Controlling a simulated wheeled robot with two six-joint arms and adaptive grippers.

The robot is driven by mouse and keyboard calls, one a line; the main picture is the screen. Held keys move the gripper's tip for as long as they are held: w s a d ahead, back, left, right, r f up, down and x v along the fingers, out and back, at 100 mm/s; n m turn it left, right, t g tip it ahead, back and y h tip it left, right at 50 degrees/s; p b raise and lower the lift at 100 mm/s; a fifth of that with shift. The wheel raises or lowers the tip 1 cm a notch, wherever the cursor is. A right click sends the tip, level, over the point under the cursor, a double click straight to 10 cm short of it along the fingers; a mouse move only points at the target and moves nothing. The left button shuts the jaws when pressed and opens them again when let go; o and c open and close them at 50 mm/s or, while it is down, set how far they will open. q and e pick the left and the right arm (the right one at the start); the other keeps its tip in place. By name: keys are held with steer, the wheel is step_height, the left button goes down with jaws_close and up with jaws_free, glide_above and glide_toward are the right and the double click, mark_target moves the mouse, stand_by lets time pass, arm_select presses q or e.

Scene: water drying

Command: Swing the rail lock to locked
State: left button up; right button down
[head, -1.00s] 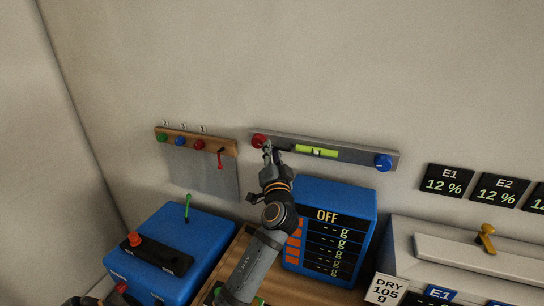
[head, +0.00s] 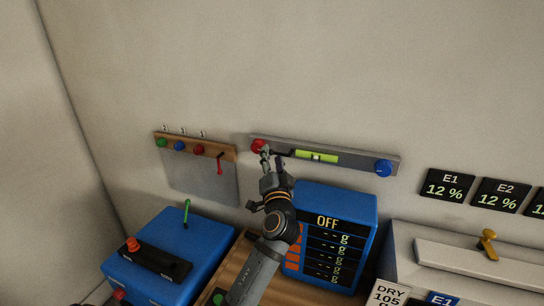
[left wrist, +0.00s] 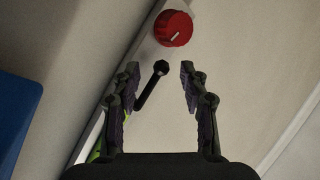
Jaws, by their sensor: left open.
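A grey rail (head: 350,158) is fixed to the wall, with a red knob (head: 258,146) at its left end and a blue knob (head: 383,168) at its right end. A short black lever (head: 283,153) sits on the rail between the red knob and a green level. In the left wrist view the ball-ended black lever (left wrist: 150,85) stands between my finger pads, with a gap on both sides. The red knob (left wrist: 173,28) is just beyond the fingertips. My left gripper (head: 272,156) is open and empty at the rail's left part. My right gripper is out of view.
A wooden strip (head: 182,143) with coloured knobs and a red lever (head: 219,165) hangs to the left. Below stand a blue box (head: 165,255) with a green lever and a blue display unit (head: 330,205) reading OFF. The wall above the rail is clear.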

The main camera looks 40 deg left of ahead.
arm_select(q)
steer(key=v, duration=0.6)
steer(key=shift+s, duration=0.15)
steer(key=shift+d, duration=0.15)
